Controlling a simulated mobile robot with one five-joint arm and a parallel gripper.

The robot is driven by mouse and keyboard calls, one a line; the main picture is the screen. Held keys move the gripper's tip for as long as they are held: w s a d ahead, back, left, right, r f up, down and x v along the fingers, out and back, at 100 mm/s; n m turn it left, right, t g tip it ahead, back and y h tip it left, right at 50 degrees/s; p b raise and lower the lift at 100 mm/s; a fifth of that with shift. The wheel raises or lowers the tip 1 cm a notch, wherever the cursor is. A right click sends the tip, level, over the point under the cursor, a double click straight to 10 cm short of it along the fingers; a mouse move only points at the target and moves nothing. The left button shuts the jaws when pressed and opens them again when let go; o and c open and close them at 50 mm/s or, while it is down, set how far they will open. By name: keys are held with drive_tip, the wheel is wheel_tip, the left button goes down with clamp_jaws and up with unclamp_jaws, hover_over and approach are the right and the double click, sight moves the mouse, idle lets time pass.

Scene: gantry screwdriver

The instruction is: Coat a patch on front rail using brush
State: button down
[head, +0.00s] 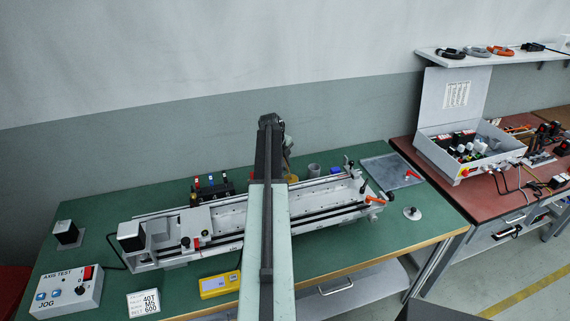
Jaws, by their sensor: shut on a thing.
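The linear gantry axis lies across the green bench. Its front rail (335,217) runs along the near side, and my arm crosses in front of its middle. My gripper (287,158) is only partly visible, just right of the arm's far end, over the back side of the axis. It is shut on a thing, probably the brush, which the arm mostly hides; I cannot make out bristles. The gripper appears apart from the front rail. Any coated patch is too small to tell.
A grey cup (314,170) and a partly hidden yellow item (291,178) stand behind the axis. A grey tray (377,164) lies at right. A yellow meter (219,285), a label card (143,303) and a control box (69,289) are in front.

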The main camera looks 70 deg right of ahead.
idle(0.5)
wheel_tip(320, 180, up, 7)
drive_tip(key=p, duration=0.7)
